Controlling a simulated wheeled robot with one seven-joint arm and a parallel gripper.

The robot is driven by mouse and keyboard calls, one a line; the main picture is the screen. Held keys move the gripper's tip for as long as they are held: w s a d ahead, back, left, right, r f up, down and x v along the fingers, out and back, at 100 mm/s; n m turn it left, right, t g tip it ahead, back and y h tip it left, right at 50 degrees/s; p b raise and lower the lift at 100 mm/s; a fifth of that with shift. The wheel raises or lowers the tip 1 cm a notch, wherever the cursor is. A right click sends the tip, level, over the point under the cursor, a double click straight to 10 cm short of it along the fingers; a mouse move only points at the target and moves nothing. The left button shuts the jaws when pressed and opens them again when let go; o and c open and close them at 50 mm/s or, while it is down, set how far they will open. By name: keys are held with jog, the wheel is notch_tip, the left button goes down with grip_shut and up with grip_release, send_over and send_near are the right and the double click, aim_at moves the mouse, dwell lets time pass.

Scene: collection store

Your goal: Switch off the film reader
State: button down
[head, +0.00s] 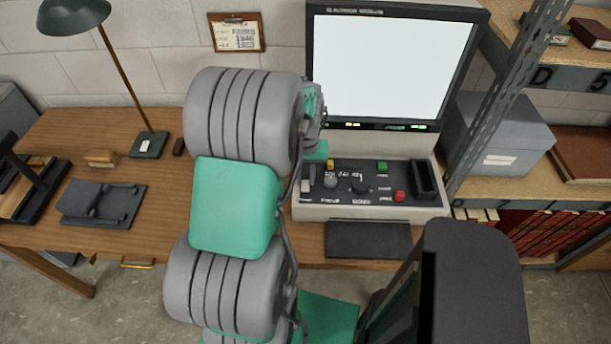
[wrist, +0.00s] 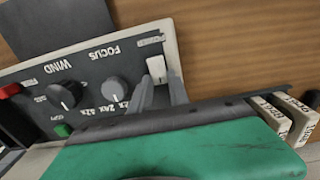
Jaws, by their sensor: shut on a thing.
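The film reader (head: 394,66) stands on the desk with its screen lit white. Its dark control panel (head: 345,190) is below the screen. A white switch (head: 306,187) sits at the panel's left end; it also shows in the wrist view (wrist: 157,68), where its small label is unreadable. My gripper (head: 308,172) is at this end of the panel, reaching down from the left. In the wrist view my two grey fingers (wrist: 161,88) are shut on the white switch, which shows at their tips.
Shelving (head: 500,90) with a grey box (head: 505,135) stands close on the right. A lamp base (head: 148,145) is on the left.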

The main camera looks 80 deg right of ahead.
aim_at(305, 190)
jog(key=h+b, duration=0.2)
jog(key=b, duration=0.1)
jog(key=shift+s+a+f, duration=0.1)
jog(key=shift+a+f, duration=0.05)
jog(key=shift+a, duration=0.15)
jog(key=shift+a+r+t+h+b, duration=0.15)
jog(key=shift+r+t+h+b, duration=0.2)
jog(key=shift+h+b, duration=0.3)
jog(key=c, duration=1.2)
grip_release()
jog(key=shift+f, duration=0.1)
jog(key=shift+c, duration=0.2)
jog(key=v, duration=0.7)
jog(key=shift+a+r, duration=0.1)
jog(key=shift+r, duration=0.3)
